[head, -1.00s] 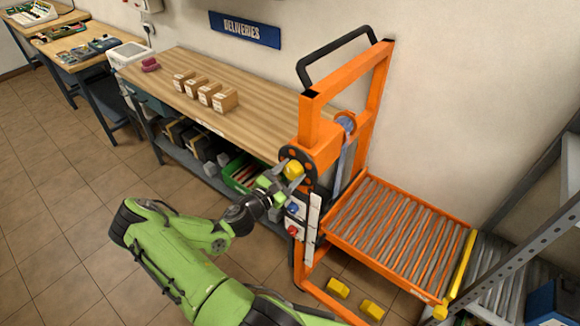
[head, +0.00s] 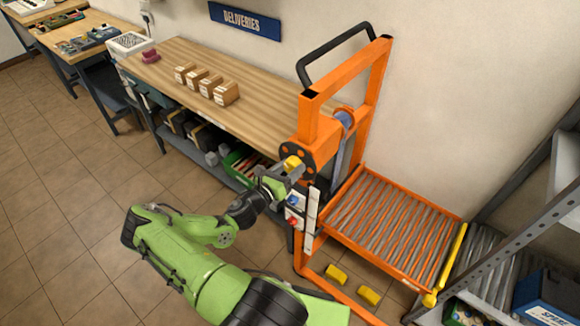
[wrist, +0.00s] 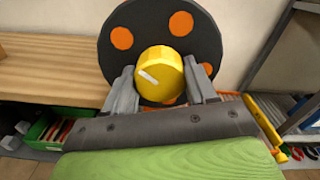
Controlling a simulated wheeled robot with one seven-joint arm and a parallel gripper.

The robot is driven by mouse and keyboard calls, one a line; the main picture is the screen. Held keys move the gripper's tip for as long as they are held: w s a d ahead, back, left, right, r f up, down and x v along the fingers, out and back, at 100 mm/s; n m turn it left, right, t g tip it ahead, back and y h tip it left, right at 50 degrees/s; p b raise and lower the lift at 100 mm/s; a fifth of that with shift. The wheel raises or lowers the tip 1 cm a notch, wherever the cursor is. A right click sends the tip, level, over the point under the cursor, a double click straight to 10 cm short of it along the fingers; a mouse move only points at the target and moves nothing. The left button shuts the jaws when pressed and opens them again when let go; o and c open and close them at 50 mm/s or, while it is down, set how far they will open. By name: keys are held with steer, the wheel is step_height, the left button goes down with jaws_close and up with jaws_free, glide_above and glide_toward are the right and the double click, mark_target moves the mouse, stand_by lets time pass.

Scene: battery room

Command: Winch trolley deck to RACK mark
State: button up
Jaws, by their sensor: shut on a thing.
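The orange winch trolley (head: 376,100) stands at the right end of the bench. Its roller deck (head: 385,235) is low, with a yellow bar (head: 452,262) along its right end. The dark winch wheel (wrist: 112,52) with orange spots is on the mast, and its yellow knob (wrist: 158,74) faces my wrist camera. My gripper (head: 288,175) is shut on the knob, one finger on each side; it also shows in the wrist view (wrist: 164,88). A pale plate (head: 312,212) with blue and red parts is below the wheel. I cannot make out a RACK mark.
The wooden bench (head: 240,110) with several small boxes is left of the trolley. A grey rack (head: 530,225) stands close at the right, with a blue bin (head: 545,300). Open floor is at left.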

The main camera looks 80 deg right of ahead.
steer(key=shift+f, duration=0.15)
steer(key=o, duration=1)
steer(key=shift+o, duration=0.2)
steer(key=b+v, duration=0.2)
steer(key=v, duration=1.4)
steer(key=shift+d, duration=0.1)
